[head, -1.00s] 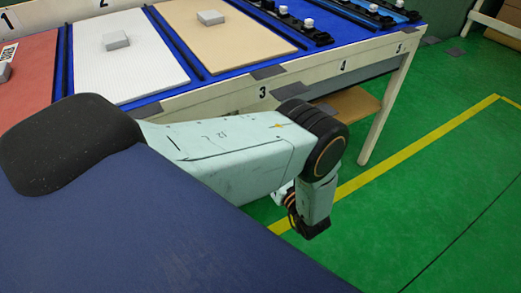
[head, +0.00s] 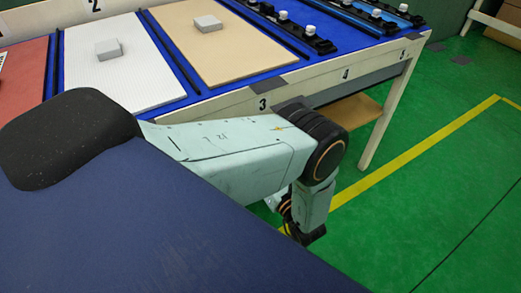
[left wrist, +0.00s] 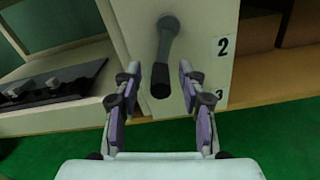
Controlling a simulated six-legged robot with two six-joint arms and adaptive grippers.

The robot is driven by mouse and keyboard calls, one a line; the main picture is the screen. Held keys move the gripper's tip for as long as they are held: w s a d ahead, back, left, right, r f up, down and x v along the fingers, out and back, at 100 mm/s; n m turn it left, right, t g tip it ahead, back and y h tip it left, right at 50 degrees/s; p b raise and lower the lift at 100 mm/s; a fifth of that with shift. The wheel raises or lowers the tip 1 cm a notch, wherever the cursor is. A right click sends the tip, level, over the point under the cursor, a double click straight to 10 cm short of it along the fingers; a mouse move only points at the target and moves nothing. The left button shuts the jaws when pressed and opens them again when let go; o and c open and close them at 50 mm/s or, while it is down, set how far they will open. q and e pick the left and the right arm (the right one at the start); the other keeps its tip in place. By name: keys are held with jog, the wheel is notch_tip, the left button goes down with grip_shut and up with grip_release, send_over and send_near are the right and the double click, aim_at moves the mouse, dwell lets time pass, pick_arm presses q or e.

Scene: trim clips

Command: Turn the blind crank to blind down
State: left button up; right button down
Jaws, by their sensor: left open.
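The blind crank (left wrist: 166,45) shows in the left wrist view as a dark grey arm with a black grip (left wrist: 160,82) at its lower end. It is mounted on a pale panel (left wrist: 207,22) and hangs nearly straight down. My left gripper (left wrist: 159,70) is open, with one finger to each side of the crank's grip in the picture. I see no finger touching the grip, and I cannot tell how far apart they are in depth. The blind itself is not recognisable. No gripper fingers are clear in the head view, only one of my arms.
In the head view, a blue-topped table (head: 160,104) carries a white board (head: 125,75) and a tan board (head: 225,60), each with a grey block. Black rails with white knobs (head: 310,30) stand farther right. Open green floor (head: 450,170) with a yellow line lies at right.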

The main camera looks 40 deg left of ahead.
pick_arm(q)
jog(key=shift+c, duration=0.2)
grip_shut()
dwell(0.4)
